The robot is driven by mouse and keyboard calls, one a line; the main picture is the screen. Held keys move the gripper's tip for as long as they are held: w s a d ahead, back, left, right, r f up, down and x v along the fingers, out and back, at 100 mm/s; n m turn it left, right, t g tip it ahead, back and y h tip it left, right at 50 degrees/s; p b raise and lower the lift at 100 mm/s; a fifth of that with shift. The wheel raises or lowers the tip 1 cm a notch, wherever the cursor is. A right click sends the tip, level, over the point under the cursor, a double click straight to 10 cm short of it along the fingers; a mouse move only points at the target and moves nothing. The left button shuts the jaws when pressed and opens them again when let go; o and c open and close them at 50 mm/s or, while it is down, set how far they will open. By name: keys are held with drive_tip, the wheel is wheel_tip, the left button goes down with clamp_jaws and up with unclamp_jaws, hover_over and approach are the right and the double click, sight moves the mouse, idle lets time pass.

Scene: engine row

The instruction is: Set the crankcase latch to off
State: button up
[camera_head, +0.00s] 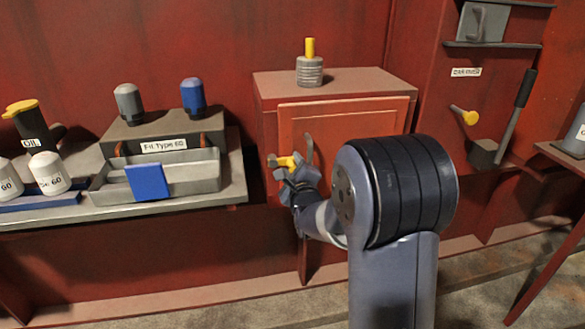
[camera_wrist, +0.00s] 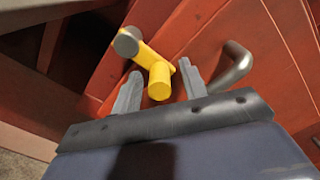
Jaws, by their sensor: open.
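The crankcase latch is a yellow lever with a grey pivot cap (camera_wrist: 128,40) on the red cabinet front. In the wrist view its yellow handle (camera_wrist: 160,80) lies between the two fingers of my gripper (camera_wrist: 160,88), which are apart with gaps at both sides. In the head view the latch (camera_head: 286,162) shows at the left side of the orange-red door (camera_head: 340,117), and my gripper (camera_head: 291,172) is right at it. My arm hides the lower part of the door. Which setting the latch is at cannot be told.
A curved grey door handle (camera_wrist: 232,66) stands close to the right finger. A ribbed grey part with a yellow top (camera_head: 310,70) is on the cabinet. A bench with a grey tray (camera_head: 205,180) and bottles is at left. A lever (camera_head: 515,115) is on the right wall.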

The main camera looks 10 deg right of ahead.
drive_tip(key=shift+c, duration=0.4)
drive_tip(key=c, duration=0.6)
